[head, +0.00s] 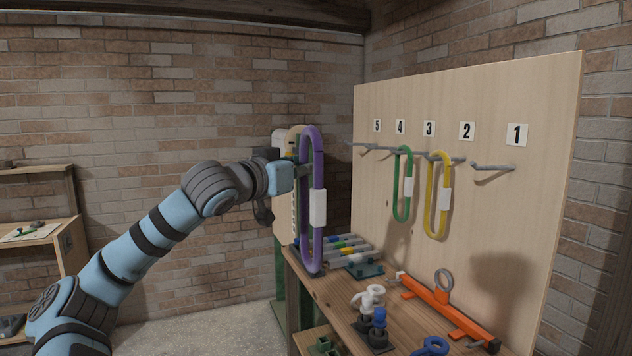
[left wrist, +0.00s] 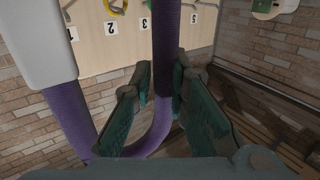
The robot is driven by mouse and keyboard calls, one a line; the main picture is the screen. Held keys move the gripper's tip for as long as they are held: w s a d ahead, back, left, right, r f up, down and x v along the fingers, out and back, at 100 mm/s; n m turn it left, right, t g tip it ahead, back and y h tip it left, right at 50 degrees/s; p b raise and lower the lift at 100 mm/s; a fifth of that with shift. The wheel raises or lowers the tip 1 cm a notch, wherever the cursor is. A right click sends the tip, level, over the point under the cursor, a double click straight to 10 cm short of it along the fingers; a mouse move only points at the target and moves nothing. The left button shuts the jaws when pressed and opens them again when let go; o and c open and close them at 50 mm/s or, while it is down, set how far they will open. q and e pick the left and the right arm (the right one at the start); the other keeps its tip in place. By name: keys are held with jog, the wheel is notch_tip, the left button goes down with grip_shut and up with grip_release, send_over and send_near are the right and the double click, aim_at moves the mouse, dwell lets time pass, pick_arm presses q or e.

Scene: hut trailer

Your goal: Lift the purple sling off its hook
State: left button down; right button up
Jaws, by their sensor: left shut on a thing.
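The purple sling (head: 318,172) is a long upright loop with a white tag on its right strand. It hangs from my left gripper (head: 299,170), left of the pegboard and clear of the hooks. The left wrist view shows the sling (left wrist: 166,45) passing between the two green fingers of the left gripper (left wrist: 168,95), which are shut on one strand; its white tag is at the upper left. The numbered hooks run along the board; the hook (head: 492,168) under number 1 is bare. My right gripper is not in view.
A green sling (head: 408,165) and a yellow sling (head: 445,175) hang on middle hooks of the wooden board (head: 545,130). The bench (head: 325,300) below carries an orange tool (head: 440,305), white and blue fittings and several markers. A shelf (head: 50,232) stands far left.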

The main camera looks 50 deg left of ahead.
pick_arm(q)
jog(key=s+a+b, duration=0.2)
jog(key=s+b, duration=0.2)
jog(key=s, duration=0.2)
jog(key=s+a+b, duration=0.2)
jog(key=s+b, duration=0.2)
jog(key=s, duration=0.2)
jog(key=shift+s+a+b, duration=0.25)
jog(key=shift+s+b, duration=0.15)
